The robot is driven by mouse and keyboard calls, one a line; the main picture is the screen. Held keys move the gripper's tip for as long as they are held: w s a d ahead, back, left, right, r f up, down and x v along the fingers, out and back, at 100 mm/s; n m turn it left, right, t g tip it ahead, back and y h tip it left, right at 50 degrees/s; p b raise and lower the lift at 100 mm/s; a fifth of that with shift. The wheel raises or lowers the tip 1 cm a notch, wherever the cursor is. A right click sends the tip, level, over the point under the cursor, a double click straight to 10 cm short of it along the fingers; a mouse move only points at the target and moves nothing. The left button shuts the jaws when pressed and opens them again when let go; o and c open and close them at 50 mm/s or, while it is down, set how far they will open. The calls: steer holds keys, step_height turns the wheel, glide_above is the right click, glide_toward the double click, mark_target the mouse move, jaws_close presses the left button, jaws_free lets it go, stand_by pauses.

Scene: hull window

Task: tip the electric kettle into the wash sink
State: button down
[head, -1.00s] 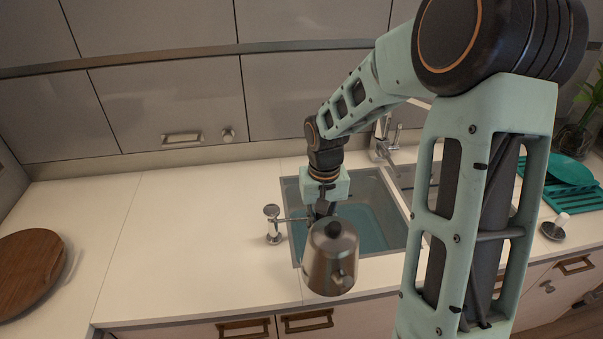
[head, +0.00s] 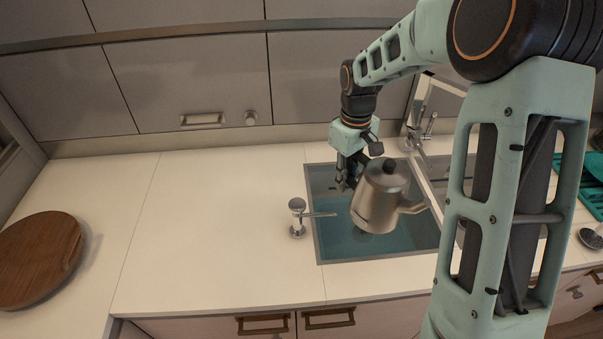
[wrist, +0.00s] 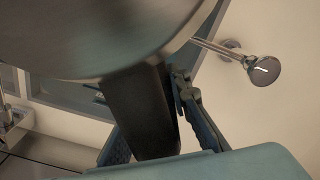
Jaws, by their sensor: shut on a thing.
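The electric kettle (head: 382,196) is a metal pot with a dark lid knob. In the head view it is tilted above the wash sink (head: 322,238), its lid side leaning up and its spout or handle pointing right. My gripper (head: 352,172) is at the kettle's left side, shut on it. In the wrist view my gripper's fingers (wrist: 155,125) are closed around a dark handle, and the kettle's metal body (wrist: 90,35) fills the top left. The sink's basin has a bluish-green floor, partly hidden by the kettle. I cannot tell whether anything pours out.
The faucet (head: 424,125) is behind right. A round wooden board (head: 38,260) lies far left. The counter between is clear.

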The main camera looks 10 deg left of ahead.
steer(key=w+a+r+n, duration=0.2)
steer(key=w+a+n, duration=0.1)
steer(key=a+n, duration=0.45)
steer(key=a+f+n+b, duration=0.1)
steer(key=a+f+n, duration=0.1)
steer(key=a+f, duration=0.2)
steer(key=shift+w+f, duration=0.2)
steer(key=shift+f, duration=0.45)
steer(key=shift+a+f+b, duration=0.1)
steer(key=shift+f+b, duration=1.6)
steer(key=shift+f, duration=0.8)
steer(key=shift+r, duration=0.15)
steer(key=shift+a+r+y+p, duration=0.25)
steer(key=shift+r+y, duration=0.1)
steer(key=shift+r, duration=0.3)
steer(key=shift+a+r+y+p, duration=0.3)
steer(key=shift+r, duration=0.4)
steer(key=shift+a+r+y+p, duration=0.25)
steer(key=shift+r+y, duration=0.1)
steer(key=shift+r, duration=0.3)
